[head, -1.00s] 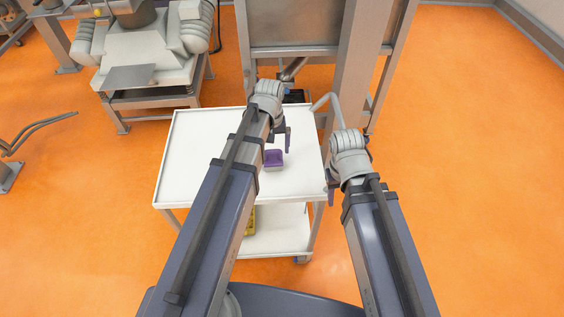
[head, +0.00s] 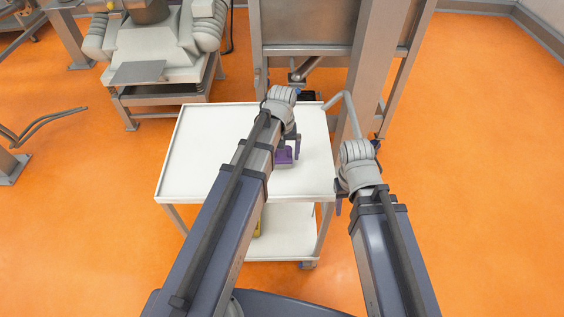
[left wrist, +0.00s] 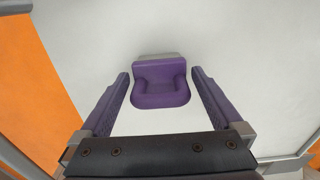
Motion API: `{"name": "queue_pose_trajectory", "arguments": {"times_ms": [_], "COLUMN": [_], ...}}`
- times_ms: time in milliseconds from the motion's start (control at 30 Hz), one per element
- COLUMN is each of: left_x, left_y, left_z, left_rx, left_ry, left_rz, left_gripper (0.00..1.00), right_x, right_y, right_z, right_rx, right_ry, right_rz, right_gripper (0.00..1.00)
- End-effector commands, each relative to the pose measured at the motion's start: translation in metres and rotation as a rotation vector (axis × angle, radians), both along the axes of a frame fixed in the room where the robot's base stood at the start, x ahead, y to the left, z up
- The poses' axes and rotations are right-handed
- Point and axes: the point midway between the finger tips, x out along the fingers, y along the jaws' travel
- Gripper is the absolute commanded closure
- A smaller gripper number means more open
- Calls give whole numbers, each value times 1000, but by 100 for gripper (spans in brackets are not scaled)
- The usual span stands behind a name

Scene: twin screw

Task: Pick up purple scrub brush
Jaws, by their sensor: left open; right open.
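The purple scrub brush (head: 284,156) sits on the white top of the cart (head: 196,150), right of its middle, partly covered by my left arm in the head view. In the left wrist view the brush (left wrist: 160,83) lies ahead of and between the two fingers, with a grey part along its far edge. My left gripper (left wrist: 158,90) is open and empty, with white surface visible between each finger and the brush. In the head view my left gripper (head: 292,145) is over the cart beside the brush. My right gripper (head: 340,203) is at the cart's right edge, away from the brush.
A metal frame with a thick post (head: 366,70) stands behind the cart. A curved grey pipe (head: 347,110) reaches down near the cart's back right corner. The cart's left top is bare.

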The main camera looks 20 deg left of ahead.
Motion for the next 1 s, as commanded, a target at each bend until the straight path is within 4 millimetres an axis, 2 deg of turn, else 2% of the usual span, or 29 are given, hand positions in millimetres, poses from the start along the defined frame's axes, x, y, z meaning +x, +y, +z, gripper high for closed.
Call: {"name": "queue_pose_trajectory", "arguments": {"times_ms": [33,133,433,1000], "left_x": [1,0,0,0], "left_y": [0,0,0,0], "left_z": [-14,-24,-24,-24], "left_rx": [0,0,0,0], "left_ry": [0,0,0,0], "left_rz": [0,0,0,0], "left_gripper": [0,0,0,63], "right_x": [0,0,0,0], "right_y": [0,0,0,0], "right_z": [-14,-24,-24,-24], "right_rx": [0,0,0,0], "right_ry": [0,0,0,0], "right_rz": [0,0,0,0], "right_gripper": [50,50,50,50]}}
